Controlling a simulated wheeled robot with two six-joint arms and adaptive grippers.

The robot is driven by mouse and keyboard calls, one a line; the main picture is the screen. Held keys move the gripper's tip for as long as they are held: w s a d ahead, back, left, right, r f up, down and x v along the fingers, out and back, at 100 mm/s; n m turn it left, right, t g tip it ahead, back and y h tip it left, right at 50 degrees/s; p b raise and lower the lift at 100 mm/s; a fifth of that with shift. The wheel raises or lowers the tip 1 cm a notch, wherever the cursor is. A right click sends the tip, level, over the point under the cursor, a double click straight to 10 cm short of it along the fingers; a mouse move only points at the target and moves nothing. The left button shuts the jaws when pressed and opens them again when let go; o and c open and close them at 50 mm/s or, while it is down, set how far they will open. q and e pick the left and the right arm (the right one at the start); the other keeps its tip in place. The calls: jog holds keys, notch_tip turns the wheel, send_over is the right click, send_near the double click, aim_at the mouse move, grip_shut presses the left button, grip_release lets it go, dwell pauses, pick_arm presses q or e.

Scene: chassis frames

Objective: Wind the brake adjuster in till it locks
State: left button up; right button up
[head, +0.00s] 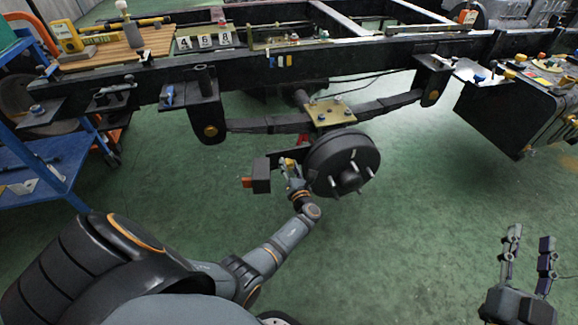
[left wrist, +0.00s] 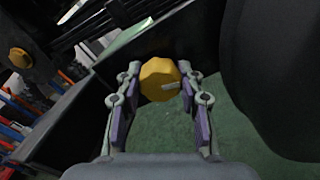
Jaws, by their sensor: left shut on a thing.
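The brake adjuster is a yellow faceted knob (left wrist: 158,76) with a pale mark on its face. It shows in the left wrist view between the fingertips of my left gripper (left wrist: 160,88), which is shut on it. In the head view my left gripper (head: 291,174) reaches up to the knob just left of the black brake drum (head: 335,152). The knob is mostly hidden there. The drum fills the right side of the left wrist view. My right gripper (head: 529,243) is open and empty at the lower right, with its fingers pointing up.
A black bracket with a red-orange end (head: 249,183) sits beside the knob. The leaf spring (head: 262,124) and chassis rail (head: 340,66) run above. A blue trolley (head: 45,165) stands at left, and a black box (head: 510,115) hangs at right. The green floor below is clear.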

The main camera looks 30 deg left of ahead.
pick_arm(q)
jog(key=o, duration=1.2)
jog(key=shift+d, duration=0.1)
jog(key=v, duration=0.7)
jog(key=shift+s+d, duration=0.1)
jog(key=shift+s, duration=0.05)
